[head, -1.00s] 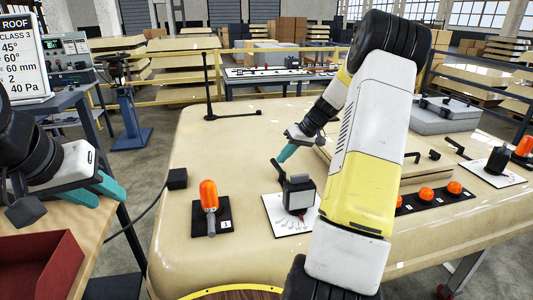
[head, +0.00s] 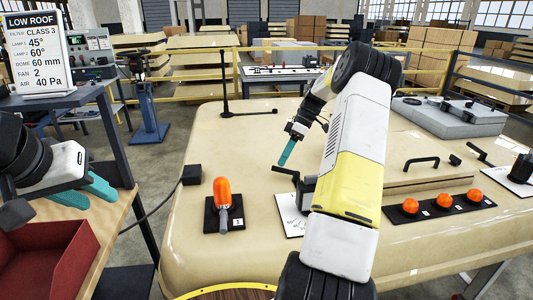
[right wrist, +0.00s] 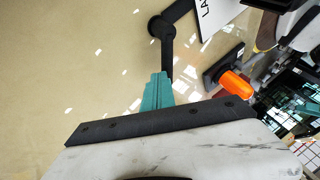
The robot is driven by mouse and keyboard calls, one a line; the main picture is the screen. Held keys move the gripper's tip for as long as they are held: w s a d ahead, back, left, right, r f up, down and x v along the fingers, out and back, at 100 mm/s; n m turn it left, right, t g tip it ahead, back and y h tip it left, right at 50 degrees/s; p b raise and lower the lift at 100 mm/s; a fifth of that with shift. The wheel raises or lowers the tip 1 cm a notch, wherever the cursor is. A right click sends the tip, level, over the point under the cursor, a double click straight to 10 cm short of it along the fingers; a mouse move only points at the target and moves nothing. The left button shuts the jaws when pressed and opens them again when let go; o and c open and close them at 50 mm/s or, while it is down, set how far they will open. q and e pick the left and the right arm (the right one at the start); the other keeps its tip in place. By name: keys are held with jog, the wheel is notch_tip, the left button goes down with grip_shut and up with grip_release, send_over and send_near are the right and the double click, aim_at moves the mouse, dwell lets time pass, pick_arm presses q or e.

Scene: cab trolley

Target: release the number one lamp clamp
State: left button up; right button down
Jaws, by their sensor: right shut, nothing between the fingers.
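The number one lamp (head: 222,192) is an orange beacon on a black plate marked 1, with a grey handle at its front. To its right, a black lever (head: 285,170) sticks out leftward from a post on a white plate (head: 290,213), partly hidden by my right arm. My right gripper (head: 286,153) is shut and empty, its teal tips just above the lever. In the right wrist view the teal fingers (right wrist: 157,92) reach toward the lever's end (right wrist: 167,70); I cannot tell whether they touch. My left gripper (head: 88,192) is open and empty at the left.
A black strip (head: 440,207) with orange lamps lies on the right of the cream roof panel (head: 190,150). A black handle (head: 422,162) stands behind it. A red bin (head: 45,255) is below my left gripper. A specification sign (head: 38,55) stands back left.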

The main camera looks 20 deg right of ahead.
jog(key=a+n+g, duration=0.1)
jog(key=n, duration=0.1)
jog(key=s+n+g+h, duration=0.1)
jog(key=shift+a+n, duration=0.4)
jog(key=shift+s+a, duration=0.2)
jog(key=shift+s, duration=0.05)
jog(key=shift+a, duration=0.1)
jog(key=v, duration=0.7)
jog(key=shift+d+r, duration=0.25)
jog(key=shift+r, duration=0.1)
dwell(0.4)
